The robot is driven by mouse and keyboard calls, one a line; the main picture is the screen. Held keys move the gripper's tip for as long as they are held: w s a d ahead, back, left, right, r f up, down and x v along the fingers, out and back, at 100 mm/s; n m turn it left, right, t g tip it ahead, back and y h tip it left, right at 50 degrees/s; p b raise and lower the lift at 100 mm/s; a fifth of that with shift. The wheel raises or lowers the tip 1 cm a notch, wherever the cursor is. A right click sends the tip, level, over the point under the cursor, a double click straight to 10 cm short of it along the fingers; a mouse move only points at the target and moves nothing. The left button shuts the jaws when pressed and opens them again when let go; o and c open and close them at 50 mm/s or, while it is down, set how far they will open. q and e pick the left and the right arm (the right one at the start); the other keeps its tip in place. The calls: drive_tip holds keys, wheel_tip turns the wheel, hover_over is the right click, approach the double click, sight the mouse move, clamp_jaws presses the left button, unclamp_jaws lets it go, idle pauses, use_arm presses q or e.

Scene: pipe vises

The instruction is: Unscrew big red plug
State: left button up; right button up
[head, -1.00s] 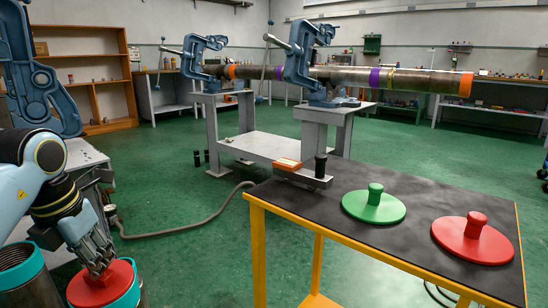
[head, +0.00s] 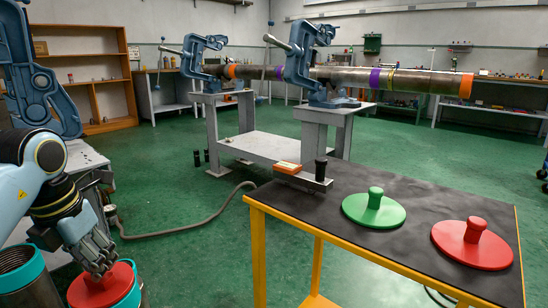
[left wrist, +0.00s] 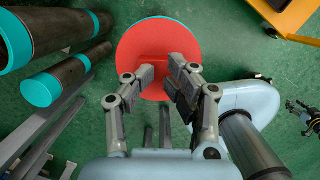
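The big red plug (head: 101,287) sits on a teal-ended pipe at the bottom left of the head view. From above it shows as a wide red disc in the left wrist view (left wrist: 158,32). My left gripper (head: 100,262) points down onto the plug's middle. In the left wrist view its two fingers (left wrist: 160,76) stand close together over the disc, one to each side of its middle, and appear closed on the knob. The knob is mostly hidden. A small dark gripper-like part (left wrist: 302,108) at the right edge may be my right gripper; its fingers are unclear.
A yellow-framed table (head: 330,228) holds a green plug (head: 374,211) and another red plug (head: 472,246). A second teal-ended pipe (head: 22,270) stands left of the plug. Blue vises (head: 308,60) clamp a long pipe behind.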

use_arm(q)
drive_tip(key=shift+r, duration=0.65)
drive_tip(key=shift+f, duration=0.1)
